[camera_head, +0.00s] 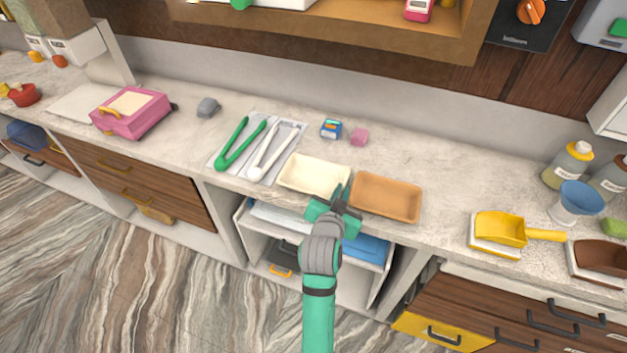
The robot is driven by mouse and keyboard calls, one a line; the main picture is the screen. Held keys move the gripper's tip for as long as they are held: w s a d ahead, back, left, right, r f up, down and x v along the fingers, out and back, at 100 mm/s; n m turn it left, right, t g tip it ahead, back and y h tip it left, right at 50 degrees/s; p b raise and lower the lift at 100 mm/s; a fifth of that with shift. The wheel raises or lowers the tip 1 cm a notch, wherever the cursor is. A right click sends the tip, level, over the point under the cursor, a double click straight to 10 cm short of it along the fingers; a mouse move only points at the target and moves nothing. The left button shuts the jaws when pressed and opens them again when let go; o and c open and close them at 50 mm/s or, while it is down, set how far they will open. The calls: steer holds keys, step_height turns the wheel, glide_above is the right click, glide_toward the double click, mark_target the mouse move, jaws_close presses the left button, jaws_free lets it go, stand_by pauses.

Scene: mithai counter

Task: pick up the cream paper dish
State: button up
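The cream paper dish (313,173) is a shallow rectangular tray lying flat on the pale stone counter (425,158), near its front edge. A similar tan dish (386,197) lies just to its right. My gripper (340,196) is at the right end of the cream dish, near the gap between the two dishes. The green and dark fingers look spread, with nothing visible between them. The gripper covers the dish's lower right corner. I cannot tell whether a finger touches the dish.
Green tongs (240,146) and white tongs (272,152) lie left of the cream dish. A yellow scoop (503,229) lies to the right. An open shelf (262,228) is below the counter.

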steer(key=shift+x, duration=2.65)
steer(key=shift+r, duration=0.1)
jaws_close()
